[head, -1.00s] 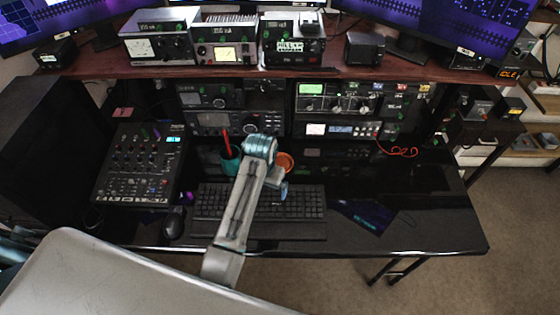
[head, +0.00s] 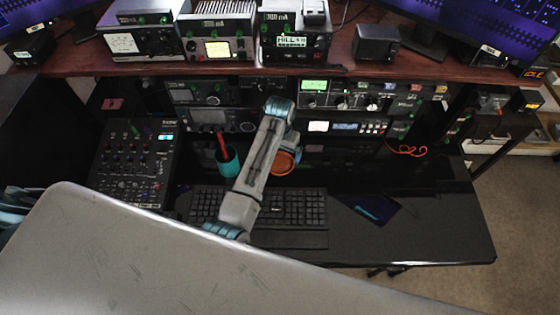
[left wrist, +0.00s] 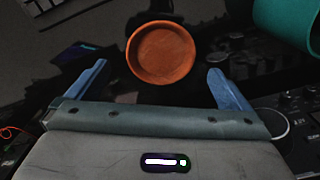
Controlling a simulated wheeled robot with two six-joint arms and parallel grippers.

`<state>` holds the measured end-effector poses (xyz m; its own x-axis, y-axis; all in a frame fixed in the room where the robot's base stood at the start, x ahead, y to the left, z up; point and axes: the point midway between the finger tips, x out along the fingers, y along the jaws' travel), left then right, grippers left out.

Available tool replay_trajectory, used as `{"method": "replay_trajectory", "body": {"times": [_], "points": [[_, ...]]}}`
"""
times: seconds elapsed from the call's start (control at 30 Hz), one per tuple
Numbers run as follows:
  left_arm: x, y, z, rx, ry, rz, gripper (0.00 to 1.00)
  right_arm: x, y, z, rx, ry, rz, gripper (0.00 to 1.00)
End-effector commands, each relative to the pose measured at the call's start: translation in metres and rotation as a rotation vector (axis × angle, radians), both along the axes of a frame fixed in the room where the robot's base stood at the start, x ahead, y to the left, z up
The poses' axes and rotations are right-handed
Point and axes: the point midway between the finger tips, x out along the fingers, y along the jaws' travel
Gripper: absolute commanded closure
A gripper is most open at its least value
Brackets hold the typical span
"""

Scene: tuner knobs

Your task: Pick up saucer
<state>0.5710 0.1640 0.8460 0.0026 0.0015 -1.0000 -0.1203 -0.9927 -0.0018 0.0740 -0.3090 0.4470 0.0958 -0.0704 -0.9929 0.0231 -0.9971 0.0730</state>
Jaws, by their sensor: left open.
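The saucer (head: 286,162) is a small round orange-brown dish on the black desk, behind the keyboard. It is partly covered by my left arm in the head view. In the left wrist view the whole saucer (left wrist: 161,53) shows, beyond and between the two blue fingers. My left gripper (left wrist: 157,84) is open and empty, with a finger on each side and the saucer apart from both. In the head view its fingers (head: 291,145) are partly hidden beside the saucer. My right gripper is not in view.
A teal cup (head: 228,162) with a red pen stands left of the saucer. A keyboard (head: 290,207) lies in front, a mixer (head: 135,160) at left. Radios (head: 350,108) and a wooden shelf (head: 300,68) are behind and above. The desk's right side (head: 440,220) is mostly clear.

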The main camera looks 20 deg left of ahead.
Motion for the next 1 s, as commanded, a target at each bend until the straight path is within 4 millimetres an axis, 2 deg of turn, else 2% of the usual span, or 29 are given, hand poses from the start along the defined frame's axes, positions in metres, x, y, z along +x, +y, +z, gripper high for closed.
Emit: {"method": "replay_trajectory", "body": {"times": [0.07, 0.17, 0.43, 0.57, 0.87, 1.0], "points": [[0.000, 0.000, -0.006, 0.000, 0.001, 0.000, 0.00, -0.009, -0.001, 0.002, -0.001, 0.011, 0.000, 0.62], [0.000, 0.000, -0.011, 0.000, 0.000, 0.000, 0.00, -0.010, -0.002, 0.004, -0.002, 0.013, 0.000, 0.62], [0.004, 0.001, -0.041, 0.000, 0.003, 0.000, 0.00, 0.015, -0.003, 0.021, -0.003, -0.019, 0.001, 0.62], [0.004, 0.001, -0.056, 0.000, 0.002, 0.000, 0.00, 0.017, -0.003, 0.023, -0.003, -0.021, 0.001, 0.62], [0.004, 0.001, -0.061, 0.000, -0.001, 0.001, 0.00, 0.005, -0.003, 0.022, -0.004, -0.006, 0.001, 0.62], [0.004, 0.001, -0.061, 0.000, -0.001, 0.001, 0.26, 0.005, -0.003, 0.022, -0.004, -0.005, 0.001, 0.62]]}}
